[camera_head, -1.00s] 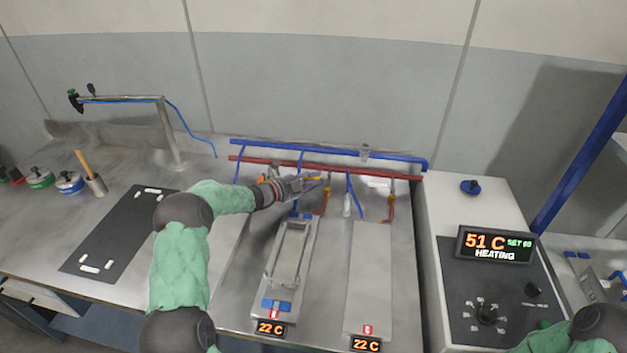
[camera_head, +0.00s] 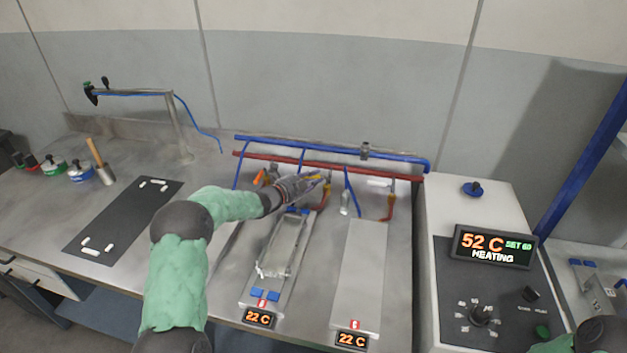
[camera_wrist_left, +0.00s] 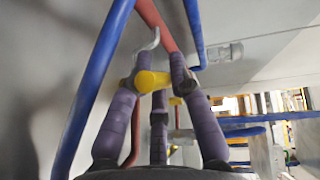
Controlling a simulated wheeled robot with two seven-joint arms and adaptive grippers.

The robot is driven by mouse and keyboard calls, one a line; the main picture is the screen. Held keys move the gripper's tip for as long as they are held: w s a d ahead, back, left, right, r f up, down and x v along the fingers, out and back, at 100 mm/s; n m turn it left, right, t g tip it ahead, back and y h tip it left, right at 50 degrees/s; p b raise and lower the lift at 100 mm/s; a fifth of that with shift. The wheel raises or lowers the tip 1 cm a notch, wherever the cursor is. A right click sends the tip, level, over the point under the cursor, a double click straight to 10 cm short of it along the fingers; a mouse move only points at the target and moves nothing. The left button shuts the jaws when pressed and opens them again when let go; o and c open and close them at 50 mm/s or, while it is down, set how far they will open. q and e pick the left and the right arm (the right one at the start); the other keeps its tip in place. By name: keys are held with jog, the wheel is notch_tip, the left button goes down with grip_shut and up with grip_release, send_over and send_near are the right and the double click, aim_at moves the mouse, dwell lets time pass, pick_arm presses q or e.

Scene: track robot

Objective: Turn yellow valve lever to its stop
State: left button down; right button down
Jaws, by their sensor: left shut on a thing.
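The yellow valve lever (camera_head: 327,187) is at the pipes behind the left plate, small and partly covered by my gripper in the head view. In the left wrist view the yellow lever (camera_wrist_left: 152,81) lies crosswise between the purple fingers. My left gripper (camera_head: 318,181) reaches in from the left and is shut on the lever; its fingers also show in the left wrist view (camera_wrist_left: 155,80). The exact angle of the lever is hard to tell. My right gripper is out of view.
A blue pipe (camera_head: 300,143) and a red pipe (camera_head: 285,161) run along the back, with hoses dropping near the gripper. Two metal plates, the right one bare (camera_head: 358,280), lie in front. A heater box (camera_head: 490,290) reading 52 C stands at the right.

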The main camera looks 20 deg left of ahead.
pick_arm(q)
jog(key=c, duration=1.4)
grip_release()
jog(key=v, duration=1.2)
